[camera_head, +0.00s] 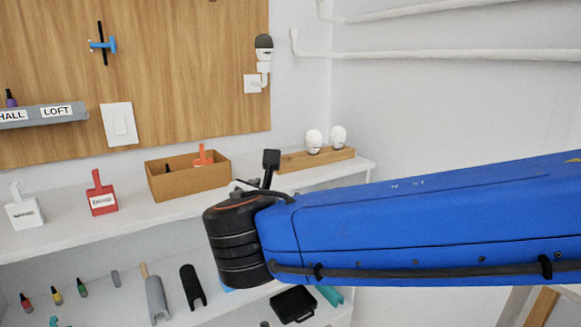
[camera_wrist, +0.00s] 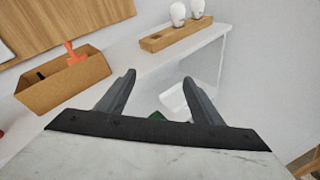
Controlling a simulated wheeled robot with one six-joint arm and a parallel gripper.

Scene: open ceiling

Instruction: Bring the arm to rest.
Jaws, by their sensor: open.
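My gripper (camera_wrist: 160,76) shows in the wrist view with its two dark fingers spread apart. Nothing is between them at the tips; beyond them are the white shelf edge and, lower down, a white thing and a small green thing that I cannot make out. In the head view my blue arm reaches in from the right across the front of the shelves, ending in a black joint.
A wooden box (camera_head: 190,182) with an orange thing inside and a wooden block (camera_head: 290,164) bearing two white bulbs stand on the upper white shelf (camera_head: 110,226). A red tagged holder (camera_head: 102,199) stands left. Several small tools lie on the lower shelf. A wood panel (camera_head: 200,60) hangs behind.

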